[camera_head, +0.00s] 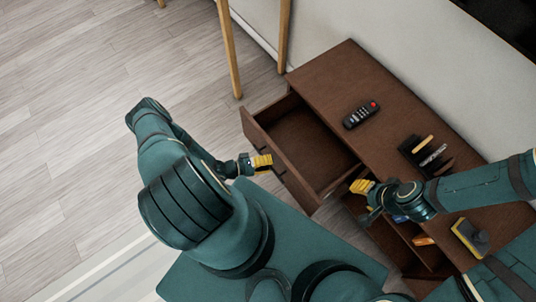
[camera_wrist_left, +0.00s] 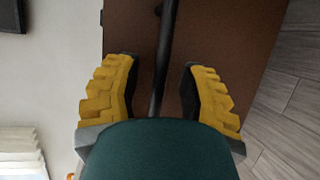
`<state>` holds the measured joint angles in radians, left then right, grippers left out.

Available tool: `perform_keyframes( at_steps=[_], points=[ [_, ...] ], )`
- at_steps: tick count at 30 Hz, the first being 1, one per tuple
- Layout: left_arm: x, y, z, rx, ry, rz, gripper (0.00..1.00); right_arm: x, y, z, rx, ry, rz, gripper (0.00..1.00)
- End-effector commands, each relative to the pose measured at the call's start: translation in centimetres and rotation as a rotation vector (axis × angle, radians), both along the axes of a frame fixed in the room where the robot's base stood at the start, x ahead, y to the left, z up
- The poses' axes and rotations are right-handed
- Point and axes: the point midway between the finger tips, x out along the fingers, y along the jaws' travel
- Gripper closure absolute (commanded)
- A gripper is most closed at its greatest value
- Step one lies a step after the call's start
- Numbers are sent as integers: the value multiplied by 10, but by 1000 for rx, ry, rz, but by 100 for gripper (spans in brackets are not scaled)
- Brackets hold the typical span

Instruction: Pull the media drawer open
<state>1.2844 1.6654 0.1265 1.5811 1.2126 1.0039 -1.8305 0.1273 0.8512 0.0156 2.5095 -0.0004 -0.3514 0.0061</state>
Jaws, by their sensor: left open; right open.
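The media drawer (camera_head: 300,135) is part of a dark brown wooden cabinet (camera_head: 330,80) and stands pulled out, its inside looking empty. The drawer's front panel (camera_head: 300,190) faces my body. My left gripper (camera_head: 262,162) is at the front panel, with yellow fingers. In the left wrist view, the left gripper (camera_wrist_left: 160,72) is open, and the dark bar handle (camera_wrist_left: 166,45) runs between its spread fingers against the brown front. I cannot tell if a finger touches the handle. My right gripper (camera_head: 362,187) is open beside the drawer's right side, over the cabinet's open compartments.
A black remote (camera_head: 361,114) lies on the cabinet top. A dark holder (camera_head: 427,155) with several items and a yellow-and-grey tool (camera_head: 469,238) are further right. An orange item (camera_head: 423,240) lies in a compartment. Wooden legs (camera_head: 229,50) stand behind left. The left floor is clear.

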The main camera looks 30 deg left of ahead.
Motion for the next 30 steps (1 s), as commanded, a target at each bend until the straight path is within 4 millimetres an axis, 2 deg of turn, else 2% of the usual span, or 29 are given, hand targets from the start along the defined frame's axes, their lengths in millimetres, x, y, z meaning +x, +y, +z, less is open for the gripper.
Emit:
perform_keyframes(
  at_steps=[5,15,21,30],
  points=[
    [-9,10,2,2,0,2,59,0,0,0,0,0,0,53],
    [-57,54,14,2,1,4,59,0,0,0,0,0,0,53],
    [-78,73,19,1,1,1,59,0,0,0,0,0,0,53],
    [-87,80,22,-1,1,-1,59,0,0,0,0,0,0,53]
  ],
)
